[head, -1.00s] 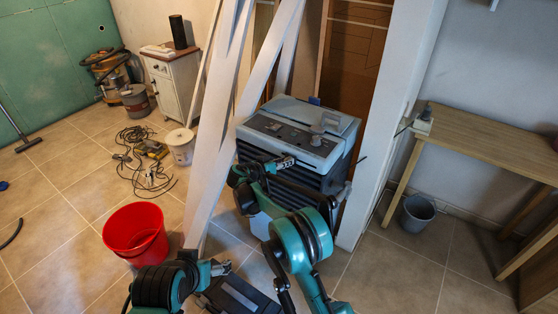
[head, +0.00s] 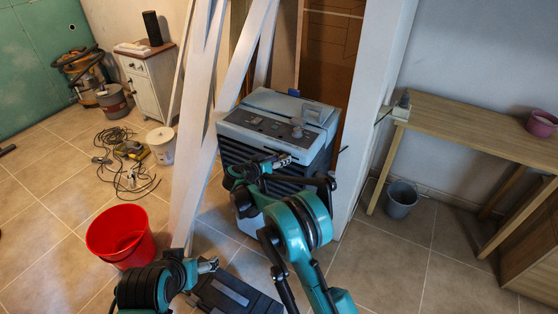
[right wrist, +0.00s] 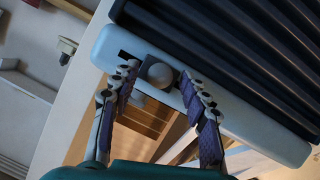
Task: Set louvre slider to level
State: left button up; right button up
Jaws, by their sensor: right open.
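The louvre unit (head: 275,125) is a pale blue-grey box with a control panel on top and dark slats on its front. In the right wrist view, a round grey knob (right wrist: 160,75), apparently the slider, stands at a dark slot in the pale frame strip (right wrist: 235,120) beside the slats (right wrist: 225,50). My right gripper (head: 284,160) is at the unit's front; in the right wrist view its open fingers (right wrist: 160,71) lie either side of the knob, with gaps visible. The arm hides the knob in the head view. My left gripper (head: 208,265) is low, away from the unit; its jaw state is unclear.
Pale leaning boards (head: 203,130) stand left of the unit, and a white post (head: 375,110) stands close on its right. A red bucket (head: 120,236), a black case (head: 235,298) and cables (head: 125,165) are on the floor. A wooden table (head: 470,130) is at right.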

jog(key=v, duration=1.2)
jog(key=s+d+r+n+g+y, duration=0.1)
jog(key=s+d+r+g+y, duration=0.1)
jog(key=s+d+r, duration=0.4)
jog(key=s+d+r+n+g+y, duration=0.2)
jog(key=s+d, duration=0.7)
jog(key=d, duration=0.1)
jog(key=s+d+f+y, duration=0.1)
jog(key=s+y, duration=0.1)
jog(key=s, duration=0.8)
jog(key=s+d+f+n+y, duration=0.1)
jog(key=s+f+y, duration=0.1)
jog(key=s, duration=0.8)
jog(key=shift+s+d+f+t+y, duration=0.15)
jog(key=shift+s+d+t+y, duration=0.25)
jog(key=shift+y, duration=0.1)
dwell(1.0)
